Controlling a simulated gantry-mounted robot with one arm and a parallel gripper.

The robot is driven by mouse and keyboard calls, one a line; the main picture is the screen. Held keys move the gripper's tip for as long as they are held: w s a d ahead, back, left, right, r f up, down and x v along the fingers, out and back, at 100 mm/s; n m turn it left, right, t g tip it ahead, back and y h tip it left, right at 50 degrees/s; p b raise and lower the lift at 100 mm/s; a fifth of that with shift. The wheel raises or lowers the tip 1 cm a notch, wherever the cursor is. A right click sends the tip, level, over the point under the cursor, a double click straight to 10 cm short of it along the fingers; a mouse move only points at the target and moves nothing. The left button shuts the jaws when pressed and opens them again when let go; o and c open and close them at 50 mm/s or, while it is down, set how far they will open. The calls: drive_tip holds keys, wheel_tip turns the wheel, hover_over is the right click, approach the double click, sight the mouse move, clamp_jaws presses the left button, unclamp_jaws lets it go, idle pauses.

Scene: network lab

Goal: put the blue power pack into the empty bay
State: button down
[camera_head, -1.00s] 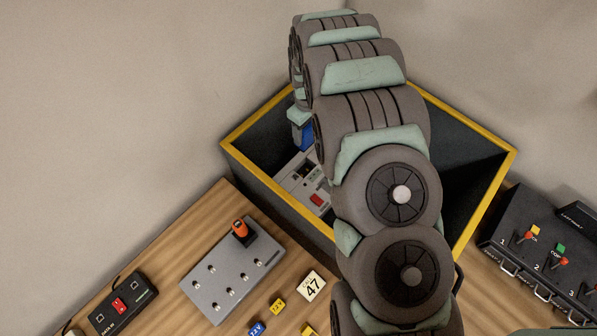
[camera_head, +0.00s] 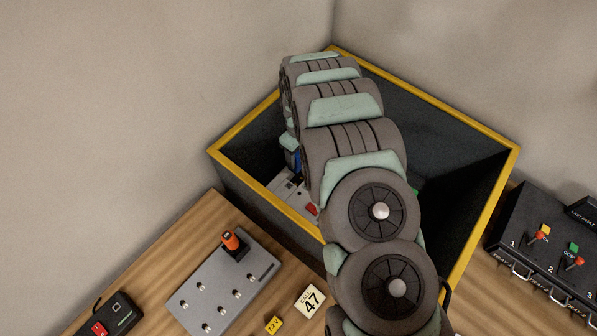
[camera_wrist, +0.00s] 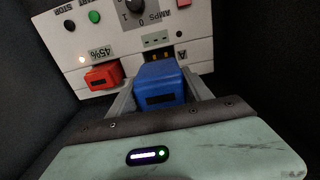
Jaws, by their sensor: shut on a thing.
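The blue power pack (camera_wrist: 160,84) is held between the two fingers of my gripper (camera_wrist: 162,88) in the wrist view. I cannot tell whether the pack touches the bay. A red pack (camera_wrist: 103,77) sits to the left, under the 45% label. In the head view a sliver of the blue pack (camera_head: 297,161) shows beside my arm, above the pale charger panel (camera_head: 284,187). My arm hides most of the gripper there.
The charger is inside a deep dark bin with a yellow rim (camera_head: 262,122), whose walls stand close around my arm. The panel also has a dial (camera_wrist: 134,5) and green button (camera_wrist: 94,16). Outside are a grey switch plate (camera_head: 215,295) and black switch box (camera_head: 545,250).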

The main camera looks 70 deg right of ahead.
wheel_tip(320, 180, down, 10)
drive_tip(key=shift+s+a+b, duration=0.1)
drive_tip(key=shift+b, duration=0.7)
drive_tip(key=shift+r, duration=0.1)
drive_tip(key=shift+c, duration=2.2)
unclamp_jaws()
wheel_tip(320, 180, up, 12)
drive_tip(key=shift+p, duration=1.1)
drive_tip(key=shift+o, duration=0.4)
